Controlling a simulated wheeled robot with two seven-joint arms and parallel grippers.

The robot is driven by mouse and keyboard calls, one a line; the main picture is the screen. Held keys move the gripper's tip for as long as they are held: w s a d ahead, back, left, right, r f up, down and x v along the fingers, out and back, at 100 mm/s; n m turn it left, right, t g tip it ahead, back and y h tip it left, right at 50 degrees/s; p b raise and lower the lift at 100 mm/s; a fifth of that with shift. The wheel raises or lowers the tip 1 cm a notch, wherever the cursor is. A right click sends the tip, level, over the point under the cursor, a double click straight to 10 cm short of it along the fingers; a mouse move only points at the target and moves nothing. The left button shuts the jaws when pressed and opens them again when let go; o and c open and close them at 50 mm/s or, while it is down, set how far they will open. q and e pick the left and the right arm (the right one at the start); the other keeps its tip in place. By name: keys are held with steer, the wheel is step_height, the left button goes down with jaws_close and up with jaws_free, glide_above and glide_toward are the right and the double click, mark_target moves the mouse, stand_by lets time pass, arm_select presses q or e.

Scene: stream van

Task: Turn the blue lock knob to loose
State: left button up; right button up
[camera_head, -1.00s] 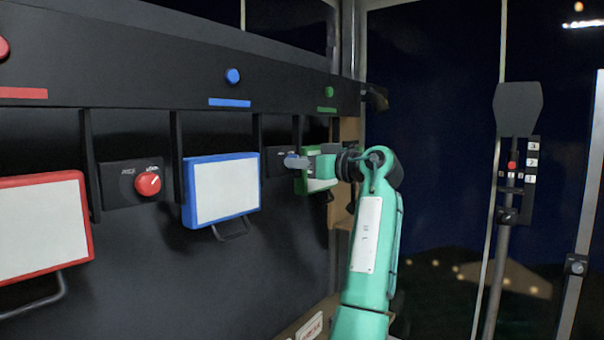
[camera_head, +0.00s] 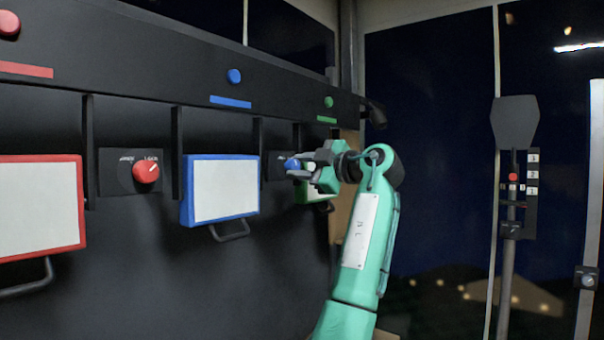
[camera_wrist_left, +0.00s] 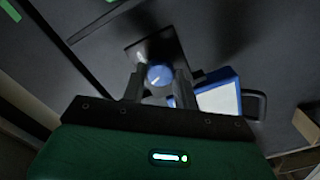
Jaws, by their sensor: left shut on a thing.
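The blue lock knob (camera_head: 291,165) sits on a small dark plate (camera_head: 277,158) on the black wall, between the blue-framed panel and the green-framed panel. In the left wrist view the knob (camera_wrist_left: 159,76) lies between the two fingers, with a white pointer line on its face. My left gripper (camera_head: 301,167) reaches it from the right and is shut on it. The gripper (camera_wrist_left: 160,88) looks rolled relative to the wall in the wrist view. The plate's lettering is mostly hidden or too small to read. My right gripper is not in view.
A blue-framed white panel (camera_head: 224,190) with a handle hangs left of the knob. A green-framed panel (camera_head: 316,195) is partly behind my gripper. A red knob (camera_head: 145,170) and red-framed panel (camera_head: 38,205) are further left. Open room lies to the right.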

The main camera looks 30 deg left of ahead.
arm_select(q)
steer(key=n, duration=0.3)
steer(key=shift+b, duration=0.35)
steer(key=shift+n, duration=0.7)
steer(key=o, duration=1)
